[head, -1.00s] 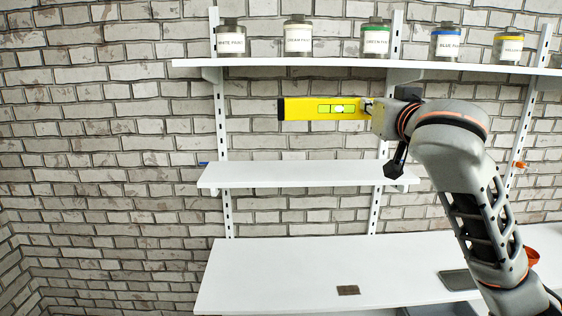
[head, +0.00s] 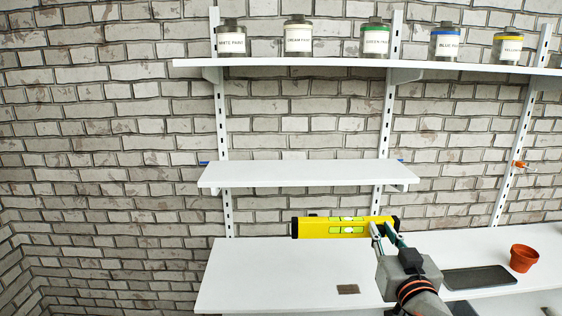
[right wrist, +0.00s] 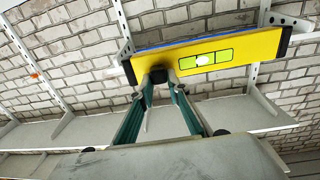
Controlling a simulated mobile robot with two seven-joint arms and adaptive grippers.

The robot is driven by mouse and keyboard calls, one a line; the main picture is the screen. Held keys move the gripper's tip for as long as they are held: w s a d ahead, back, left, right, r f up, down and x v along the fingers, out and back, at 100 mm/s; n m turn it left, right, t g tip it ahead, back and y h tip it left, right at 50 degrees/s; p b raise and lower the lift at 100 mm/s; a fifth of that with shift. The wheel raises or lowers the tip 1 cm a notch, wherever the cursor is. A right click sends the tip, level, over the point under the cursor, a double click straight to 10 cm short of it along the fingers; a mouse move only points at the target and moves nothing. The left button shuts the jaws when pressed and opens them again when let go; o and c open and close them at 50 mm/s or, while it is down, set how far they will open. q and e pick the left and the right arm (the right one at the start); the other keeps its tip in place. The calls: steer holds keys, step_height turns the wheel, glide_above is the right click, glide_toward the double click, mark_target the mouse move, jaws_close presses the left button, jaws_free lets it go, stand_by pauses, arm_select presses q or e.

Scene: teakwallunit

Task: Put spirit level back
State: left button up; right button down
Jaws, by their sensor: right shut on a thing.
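The spirit level (head: 345,228) is yellow with black end caps and green vials. My right gripper (head: 382,228) is shut on it near its right end in the head view. The level is held about horizontal, below the front edge of the empty middle shelf (head: 300,173) and above the worktop (head: 270,270) in the picture. In the right wrist view the level (right wrist: 235,58) lies across the top, with the fingers of the gripper (right wrist: 158,75) meeting at its left part. My left gripper is not in view.
The top shelf (head: 290,62) holds several paint cans, such as the green one (head: 375,40). A small brown block (head: 348,289), a dark flat tray (head: 480,278) and an orange pot (head: 523,258) are on the worktop. The middle shelf's top is clear.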

steer(key=s+d+f, duration=0.1)
steer(key=s+f, duration=1.1)
steer(key=s, duration=0.3)
steer(key=shift+s+d+f, duration=0.15)
steer(key=shift+d+f, duration=0.1)
steer(key=shift+d, duration=0.1)
stand_by(0.7)
